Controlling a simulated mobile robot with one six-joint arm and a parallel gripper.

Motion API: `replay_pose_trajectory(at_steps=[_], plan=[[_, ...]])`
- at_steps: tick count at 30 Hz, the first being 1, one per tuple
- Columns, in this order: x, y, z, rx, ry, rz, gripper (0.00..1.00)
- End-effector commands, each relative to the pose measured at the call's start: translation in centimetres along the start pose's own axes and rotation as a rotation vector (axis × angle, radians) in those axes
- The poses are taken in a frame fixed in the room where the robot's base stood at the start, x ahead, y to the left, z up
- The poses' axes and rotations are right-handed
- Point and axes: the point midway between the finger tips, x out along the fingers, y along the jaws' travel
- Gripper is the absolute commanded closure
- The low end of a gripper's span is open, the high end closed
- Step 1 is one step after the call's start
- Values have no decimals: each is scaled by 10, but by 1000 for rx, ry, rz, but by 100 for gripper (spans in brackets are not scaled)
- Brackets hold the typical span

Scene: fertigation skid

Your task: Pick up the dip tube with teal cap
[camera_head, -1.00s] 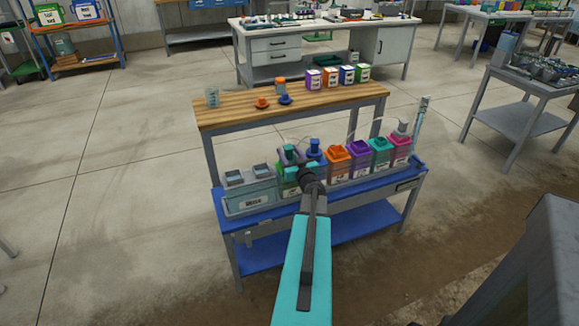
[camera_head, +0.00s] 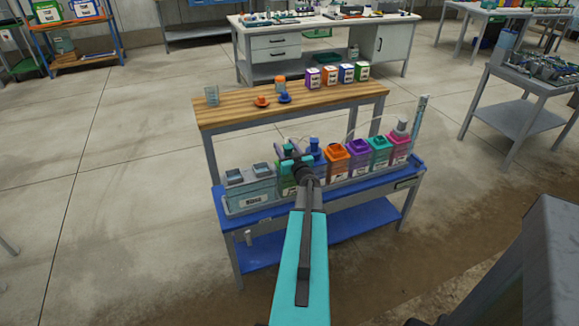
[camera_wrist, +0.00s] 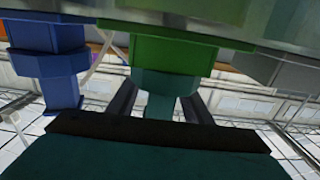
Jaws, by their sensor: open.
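The dip tube's teal cap (camera_head: 287,147) sits on top of the green tank in the row on the blue bench. In the wrist view, the teal cap (camera_wrist: 168,88) hangs below the green tank neck (camera_wrist: 172,50), as this view looks upside down. My gripper (camera_head: 291,157) is at the cap. In the wrist view its two dark fingers (camera_wrist: 161,101) stand open on either side of the cap, with slim gaps visible. The tube itself is hidden inside the tank. My arm covers part of the green tank in the head view.
A blue-capped tank (camera_head: 314,150) stands close to the right of my gripper; its blue cap (camera_wrist: 48,72) shows left in the wrist view. Orange (camera_head: 336,153), purple (camera_head: 359,151) and other tanks continue right. A grey lidded container (camera_head: 249,192) stands left.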

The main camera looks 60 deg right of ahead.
Motion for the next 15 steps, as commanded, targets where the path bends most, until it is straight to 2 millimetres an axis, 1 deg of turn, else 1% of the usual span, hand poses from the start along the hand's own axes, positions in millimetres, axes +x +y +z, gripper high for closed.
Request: replay_pose_trajectory(at_steps=[2, 5, 6, 10, 11, 15], plan=[[0, 0, 0, 0, 0, 0, 55], [0, 0, 0, 0, 0, 0, 70], [0, 0, 0, 0, 0, 0, 77], [0, 0, 0, 0, 0, -1, 99], [0, 0, 0, 0, 0, -1, 100], [0, -1, 0, 0, 0, -1, 100]])
